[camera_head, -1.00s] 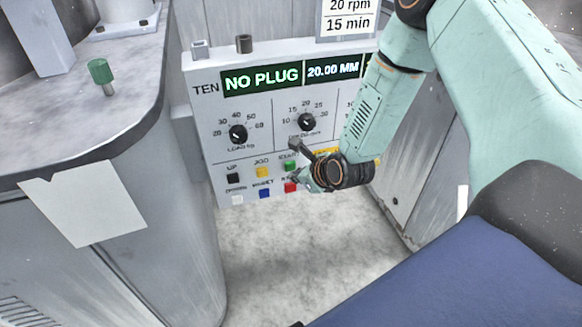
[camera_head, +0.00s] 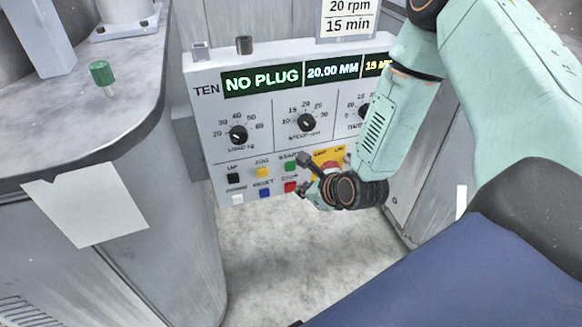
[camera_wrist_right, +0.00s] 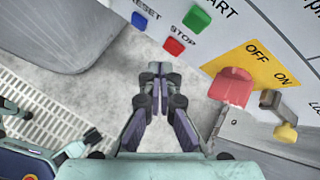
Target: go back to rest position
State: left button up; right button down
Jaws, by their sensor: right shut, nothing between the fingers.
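My right gripper (camera_head: 312,182) is in front of the lower part of the control panel (camera_head: 290,115) in the head view, near the coloured buttons. In the right wrist view my right gripper (camera_wrist_right: 157,72) is shut and empty, its two fingers together over the pale floor. The red stop button (camera_wrist_right: 172,46) and the blue reset button (camera_wrist_right: 139,20) lie just beyond the fingertips in that view. My left gripper is not in view.
A red switch (camera_wrist_right: 231,87) on a yellow OFF/ON plate (camera_wrist_right: 262,66) is right of the fingers. A grey bench (camera_head: 70,95) with a green-topped peg (camera_head: 101,73) stands left. A paper sheet (camera_head: 85,205) hangs from its edge. Floor (camera_head: 290,265) below the panel is clear.

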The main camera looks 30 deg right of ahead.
dwell(0.6)
jog(key=s+a+f+n+g, duration=0.2)
jog(key=s+f+n+g, duration=0.1)
jog(key=s+n, duration=0.7)
jog(key=s+a+f+n+g, duration=0.3)
jog(key=s+n, duration=0.6)
jog(key=n, duration=0.1)
jog(key=s+a+f+n+g, duration=0.3)
jog(key=s+n, duration=0.7)
jog(key=shift+s+n+h, duration=0.3)
jog(key=shift+n+h, duration=0.1)
jog(key=shift+s+d, duration=0.1)
